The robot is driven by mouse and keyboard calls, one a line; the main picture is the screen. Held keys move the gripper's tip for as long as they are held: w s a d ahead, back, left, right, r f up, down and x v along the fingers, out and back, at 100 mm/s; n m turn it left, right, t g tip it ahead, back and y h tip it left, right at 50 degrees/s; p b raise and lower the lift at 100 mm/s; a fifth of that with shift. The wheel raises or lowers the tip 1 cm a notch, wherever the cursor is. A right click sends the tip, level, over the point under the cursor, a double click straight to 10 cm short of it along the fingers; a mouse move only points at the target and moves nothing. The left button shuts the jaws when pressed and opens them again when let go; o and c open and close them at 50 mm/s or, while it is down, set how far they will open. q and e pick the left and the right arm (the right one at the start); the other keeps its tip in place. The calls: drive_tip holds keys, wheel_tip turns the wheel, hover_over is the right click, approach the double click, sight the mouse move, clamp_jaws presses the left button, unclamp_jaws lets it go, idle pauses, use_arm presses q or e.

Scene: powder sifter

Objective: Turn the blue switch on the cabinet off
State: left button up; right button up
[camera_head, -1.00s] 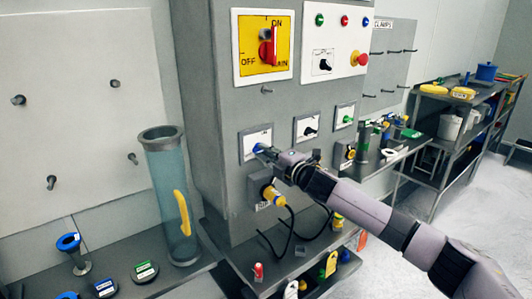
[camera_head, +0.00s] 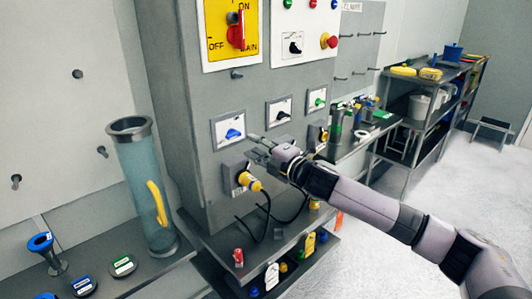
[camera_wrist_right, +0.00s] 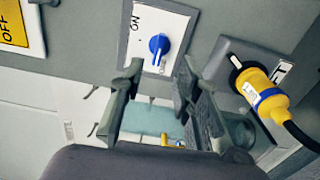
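The blue switch (camera_head: 234,133) is a small rotary knob on a white plate low on the left of the cabinet front. It also shows in the right wrist view (camera_wrist_right: 158,45), on a plate with an "ON" label at one corner. My right gripper (camera_head: 253,145) is just right of and below the switch, apart from it. In the right wrist view my gripper (camera_wrist_right: 157,80) has its fingers spread with a gap between them, and the knob shows beyond the gap. Nothing is held. My left gripper is not in view.
A yellow plug (camera_head: 249,182) with a black cable sits on the cabinet just below my right gripper. Another switch plate (camera_head: 280,112) is to the right. A red main switch (camera_head: 236,30) is above. A clear tube (camera_head: 140,185) stands left of the cabinet.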

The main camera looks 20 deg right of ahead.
drive_tip(key=shift+v, duration=2.3)
